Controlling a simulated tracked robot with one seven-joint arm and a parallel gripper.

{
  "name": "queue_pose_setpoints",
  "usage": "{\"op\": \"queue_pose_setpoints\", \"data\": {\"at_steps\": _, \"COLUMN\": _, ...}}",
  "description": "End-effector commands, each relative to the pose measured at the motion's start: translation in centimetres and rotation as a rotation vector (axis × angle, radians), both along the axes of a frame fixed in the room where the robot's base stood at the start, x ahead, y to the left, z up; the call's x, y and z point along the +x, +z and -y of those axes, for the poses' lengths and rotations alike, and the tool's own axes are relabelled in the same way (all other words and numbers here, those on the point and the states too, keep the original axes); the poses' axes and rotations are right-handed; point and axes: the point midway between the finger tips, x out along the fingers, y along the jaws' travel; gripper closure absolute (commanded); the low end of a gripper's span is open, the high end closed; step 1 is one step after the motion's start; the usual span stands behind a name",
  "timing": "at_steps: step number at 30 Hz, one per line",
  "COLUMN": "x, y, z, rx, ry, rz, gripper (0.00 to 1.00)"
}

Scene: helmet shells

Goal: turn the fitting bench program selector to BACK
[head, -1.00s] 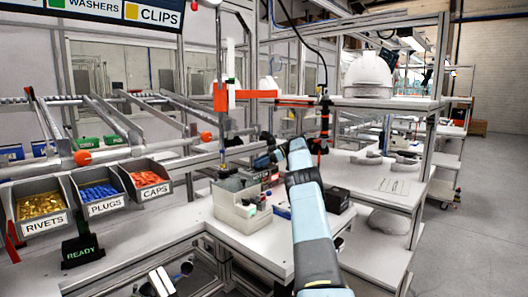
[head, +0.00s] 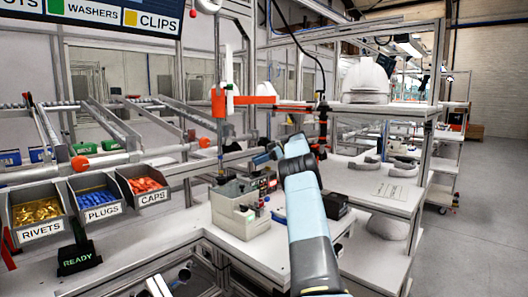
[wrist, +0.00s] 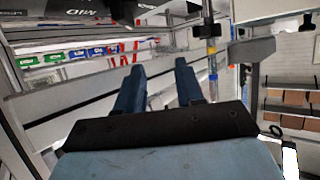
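My gripper (head: 264,157) is above the bench, behind a pale grey box with a dark top (head: 240,212). In the wrist view my gripper (wrist: 160,66) has its two blue fingers wide apart with nothing between them. A small dark control unit with red and light marks (head: 264,185) stands behind the grey box, just below my gripper and partly hidden by my arm. I cannot make out the program selector or its BACK mark in either view. The wrist view shows grey rails and a dark upright post ahead of the fingers.
Bins of rivets (head: 37,212), plugs (head: 97,199) and caps (head: 146,187) sit at left, above a READY sign (head: 77,260). A white helmet shell (head: 366,80) stands on the right shelf. Floor at far right is clear.

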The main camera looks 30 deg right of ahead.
Motion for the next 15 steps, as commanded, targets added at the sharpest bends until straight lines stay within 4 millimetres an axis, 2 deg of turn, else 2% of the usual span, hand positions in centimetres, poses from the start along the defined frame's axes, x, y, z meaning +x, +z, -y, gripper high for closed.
{"op": "queue_pose_setpoints", "data": {"at_steps": 9, "x": -2.5, "y": 3.2, "z": -0.8, "rx": 0.001, "ry": -0.001, "rz": 0.001, "gripper": 0.63}}
{"op": "queue_pose_setpoints", "data": {"at_steps": 15, "x": -4.4, "y": 4.0, "z": -1.4, "rx": 0.0, "ry": -0.002, "rz": -0.001, "gripper": 0.63}}
